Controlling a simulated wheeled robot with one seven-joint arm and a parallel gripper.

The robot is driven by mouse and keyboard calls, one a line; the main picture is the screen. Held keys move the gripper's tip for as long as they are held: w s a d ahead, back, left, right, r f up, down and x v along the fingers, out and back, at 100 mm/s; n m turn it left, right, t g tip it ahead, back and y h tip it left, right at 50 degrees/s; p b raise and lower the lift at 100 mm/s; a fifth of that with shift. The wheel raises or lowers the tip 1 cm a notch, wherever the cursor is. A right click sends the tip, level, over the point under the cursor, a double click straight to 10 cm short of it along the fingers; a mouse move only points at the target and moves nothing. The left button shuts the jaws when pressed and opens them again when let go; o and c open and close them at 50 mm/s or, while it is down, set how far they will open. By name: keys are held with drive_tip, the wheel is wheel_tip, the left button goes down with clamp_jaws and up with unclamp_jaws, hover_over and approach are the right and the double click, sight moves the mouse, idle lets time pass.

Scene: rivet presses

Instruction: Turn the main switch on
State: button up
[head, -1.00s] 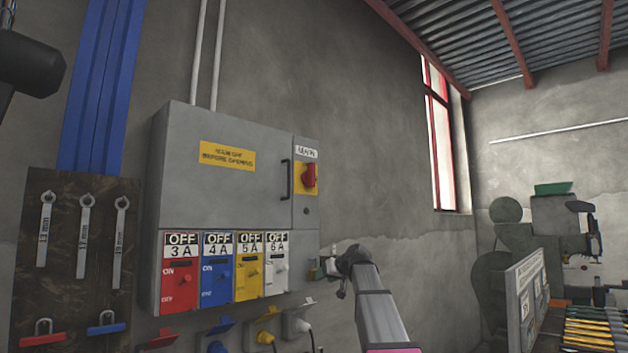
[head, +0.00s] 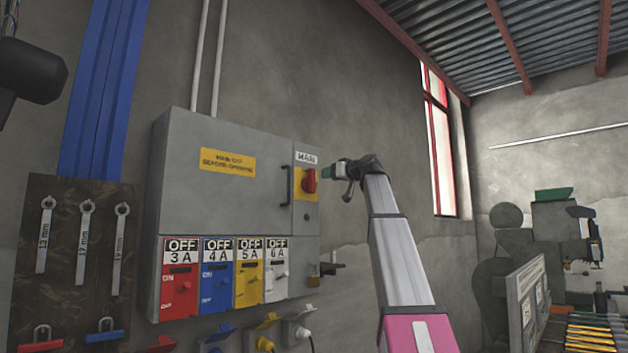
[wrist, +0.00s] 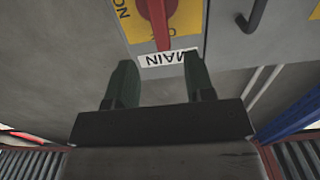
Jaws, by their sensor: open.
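The main switch (head: 310,180) is a red rotary handle on a yellow plate at the upper right of the grey electrical cabinet (head: 200,135), under a white MAIN label (head: 306,158). In the wrist view the red handle (wrist: 158,22) shows at the top, upside down, above the label (wrist: 167,59). My gripper (head: 328,170) is just right of the switch in the head view, apart from it as far as I can tell. Its two dark green fingers (wrist: 155,82) are open and empty, with the label and handle beyond the gap.
Below are red (head: 179,280), blue (head: 216,277), yellow (head: 249,272) and white (head: 277,268) switch panels, all labelled OFF. A dark cabinet handle (head: 286,185) stands left of the switch. Wall right of the cabinet is bare.

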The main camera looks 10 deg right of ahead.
sight(314, 178)
drive_tip(key=x, duration=0.9)
drive_tip(key=shift+w, duration=0.1)
clamp_jaws()
